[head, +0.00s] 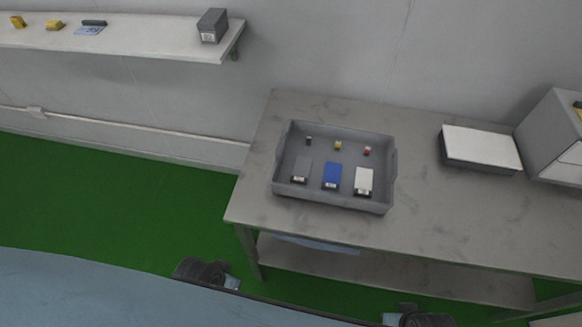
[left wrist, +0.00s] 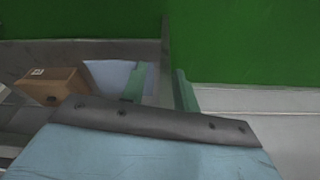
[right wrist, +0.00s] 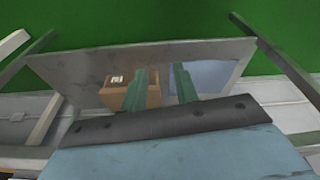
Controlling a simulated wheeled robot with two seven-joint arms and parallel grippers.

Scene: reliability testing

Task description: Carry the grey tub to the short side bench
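The grey tub (head: 333,201) stands upright on the left part of a grey bench (head: 440,230) in the head view. Several small items lie in it: dark, yellow and red pieces at the back, and grey, blue and white boxes in front. My left gripper (left wrist: 163,80) and right gripper (right wrist: 160,78) have their green fingers apart, with nothing seen between them. In the head view both arms show only at the bottom edge, in front of the bench and apart from the tub. The tub is not seen in the wrist views. I cannot identify a short side bench.
A white-topped box (head: 480,147) and a grey machine (head: 555,140) stand on the bench's right side. A wall shelf (head: 120,42) holds small items at upper left. A brown carton (right wrist: 115,94) sits below, in the wrist views. Green floor (head: 110,200) is clear at left.

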